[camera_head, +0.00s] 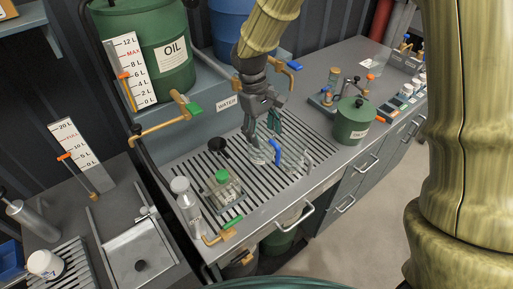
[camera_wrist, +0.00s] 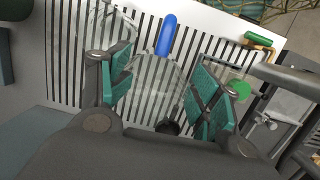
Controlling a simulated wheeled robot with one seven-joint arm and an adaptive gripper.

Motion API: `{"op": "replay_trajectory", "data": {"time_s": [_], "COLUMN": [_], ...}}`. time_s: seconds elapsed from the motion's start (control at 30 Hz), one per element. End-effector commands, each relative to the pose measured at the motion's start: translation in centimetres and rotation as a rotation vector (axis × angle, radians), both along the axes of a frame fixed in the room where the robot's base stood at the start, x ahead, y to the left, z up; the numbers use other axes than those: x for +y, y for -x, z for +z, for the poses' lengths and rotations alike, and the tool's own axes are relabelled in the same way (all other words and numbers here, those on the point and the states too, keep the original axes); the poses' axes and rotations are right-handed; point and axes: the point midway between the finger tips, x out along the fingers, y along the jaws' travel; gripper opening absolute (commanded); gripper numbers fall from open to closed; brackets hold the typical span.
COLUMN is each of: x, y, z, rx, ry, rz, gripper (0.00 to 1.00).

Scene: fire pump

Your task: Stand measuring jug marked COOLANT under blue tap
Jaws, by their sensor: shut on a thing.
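My gripper (camera_head: 263,133) is shut on a clear measuring jug (camera_head: 257,153) with a blue handle (camera_head: 277,151). The jug is over the slotted drain grate (camera_head: 190,165); I cannot tell whether its base touches it. In the wrist view the jug (camera_wrist: 152,82) sits between the green finger pads, its blue handle (camera_wrist: 166,35) pointing away. No COOLANT marking is readable. The blue tap (camera_head: 294,66), with a brass body, is behind the gripper at the shelf front, below the blue drum (camera_head: 232,28). My arm partly hides that area.
Another clear vessel (camera_head: 298,157) stands just right of the held jug. A green-capped container (camera_head: 222,188), a grey-capped bottle (camera_head: 184,194) and a black funnel (camera_head: 217,145) are to the left. A green canister (camera_head: 353,121) is to the right. A green-handled tap (camera_head: 190,107) juts out from the OIL drum.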

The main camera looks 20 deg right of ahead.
Motion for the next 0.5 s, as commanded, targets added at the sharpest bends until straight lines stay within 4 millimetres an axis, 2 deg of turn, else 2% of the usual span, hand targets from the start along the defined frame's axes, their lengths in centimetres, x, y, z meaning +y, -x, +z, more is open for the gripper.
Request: {"op": "replay_trajectory", "data": {"time_s": [0.13,0.3,0.5], "x": [0.1,0.1,0.0], "y": [0.2,-0.8,-1.4], "z": [-1.9,-4.3,-5.5], "rx": [0.001,0.008,0.013], "ry": [0.000,0.001,0.000], "rz": [0.001,0.001,-0.001], "gripper": [0.00,0.00,0.00]}}
